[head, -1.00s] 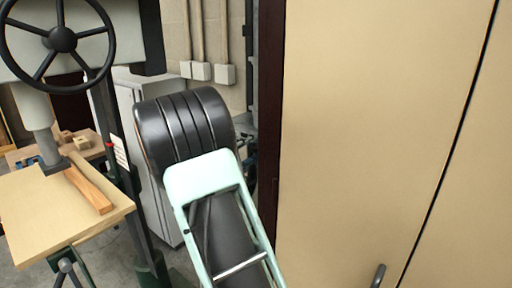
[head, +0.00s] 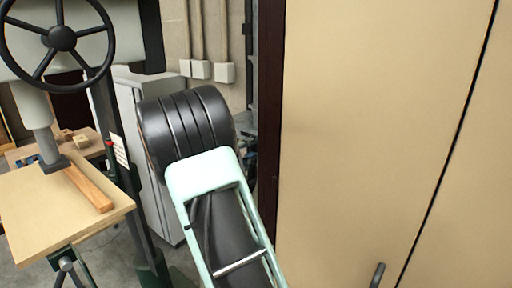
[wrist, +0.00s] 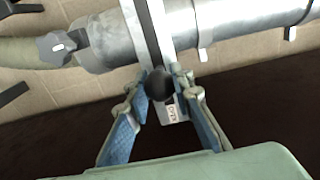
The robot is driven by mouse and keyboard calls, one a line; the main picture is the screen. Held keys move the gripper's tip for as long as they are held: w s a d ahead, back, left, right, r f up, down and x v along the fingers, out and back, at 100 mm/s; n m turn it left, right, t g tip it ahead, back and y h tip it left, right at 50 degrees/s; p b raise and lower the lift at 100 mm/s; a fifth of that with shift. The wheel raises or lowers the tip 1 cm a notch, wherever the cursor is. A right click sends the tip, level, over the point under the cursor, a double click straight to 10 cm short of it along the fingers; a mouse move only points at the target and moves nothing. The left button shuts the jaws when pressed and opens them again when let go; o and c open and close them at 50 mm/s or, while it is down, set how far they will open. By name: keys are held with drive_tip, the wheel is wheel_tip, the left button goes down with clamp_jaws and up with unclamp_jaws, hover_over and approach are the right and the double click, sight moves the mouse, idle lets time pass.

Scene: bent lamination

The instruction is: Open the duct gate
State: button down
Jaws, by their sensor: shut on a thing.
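The duct gate is a flat metal plate (wrist: 150,32) set across a grey metal duct (wrist: 237,22) in the wrist view. It has a round black knob (wrist: 160,84) at its near end and a small white label (wrist: 171,112) beside the knob. My gripper (wrist: 163,79), with blue-padded fingers, is shut on the knob, one finger on each side. The fingertips partly overlap the plate's edges. In the head view my arm shows, but the gripper, gate and duct do not.
A grey star-shaped clamp knob (wrist: 57,49) sits on the duct's left end, beside a hose (wrist: 25,53). In the head view a large beige cabinet (head: 370,130) fills the right. A machine with a black handwheel (head: 62,38) and wooden table (head: 55,215) stands left.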

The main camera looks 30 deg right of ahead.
drive_tip(key=shift+s, duration=0.1)
drive_tip(key=shift+s+d+f+b, duration=0.1)
drive_tip(key=shift+s+d+b, duration=0.05)
drive_tip(key=shift+s+b, duration=0.2)
drive_tip(key=s, duration=0.1)
drive_tip(key=s+d+b, duration=0.1)
drive_tip(key=s, duration=0.1)
drive_tip(key=shift+s+b, duration=0.1)
drive_tip(key=shift+b, duration=0.2)
drive_tip(key=c, duration=1.7)
unclamp_jaws()
